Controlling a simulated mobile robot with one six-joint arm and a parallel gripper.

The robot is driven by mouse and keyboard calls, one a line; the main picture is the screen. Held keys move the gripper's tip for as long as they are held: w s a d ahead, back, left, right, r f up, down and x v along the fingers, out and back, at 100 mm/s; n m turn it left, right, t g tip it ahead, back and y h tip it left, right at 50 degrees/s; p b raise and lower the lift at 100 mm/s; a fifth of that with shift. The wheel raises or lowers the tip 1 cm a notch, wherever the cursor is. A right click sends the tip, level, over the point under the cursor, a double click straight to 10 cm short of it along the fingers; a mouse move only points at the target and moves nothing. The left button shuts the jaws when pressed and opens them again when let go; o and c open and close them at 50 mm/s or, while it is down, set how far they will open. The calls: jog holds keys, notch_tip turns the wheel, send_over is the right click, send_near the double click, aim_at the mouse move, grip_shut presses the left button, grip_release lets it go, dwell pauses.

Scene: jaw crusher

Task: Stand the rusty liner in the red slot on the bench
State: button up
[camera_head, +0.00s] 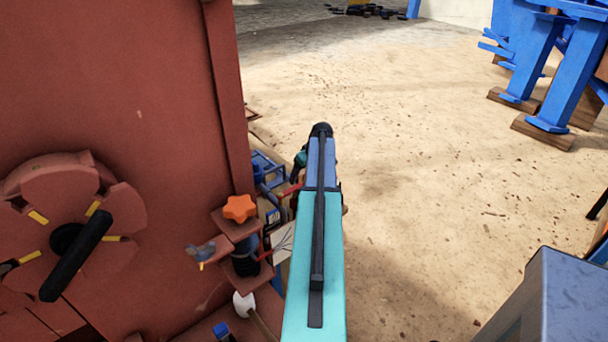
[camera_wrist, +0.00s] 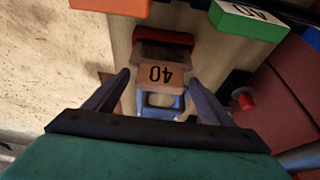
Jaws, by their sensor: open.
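In the wrist view a rusty-brown block marked 40 (camera_wrist: 160,75) shows between the fingers of my gripper (camera_wrist: 159,80). I cannot tell for sure that this is the liner. The fingers are open, with a gap on each side of the block. A red part with a dark face (camera_wrist: 163,40) sits just beyond the block, and I cannot tell whether it is the red slot. A blue frame (camera_wrist: 160,104) shows below the block. In the head view my arm hides the gripper and most of what is at its end.
A green block with a white label (camera_wrist: 250,20) and an orange block (camera_wrist: 110,4) lie near the gripper. A large red machine (camera_head: 130,100) stands left of my arm, with an orange star knob (camera_head: 239,208). Blue stands (camera_head: 560,80) are far right; the floor (camera_head: 430,180) between is open.

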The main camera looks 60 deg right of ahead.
jog(key=b+v, duration=0.2)
jog(key=v, duration=1.1)
jog(key=shift+r+b, duration=0.3)
jog(key=shift+b, duration=0.05)
dwell(0.8)
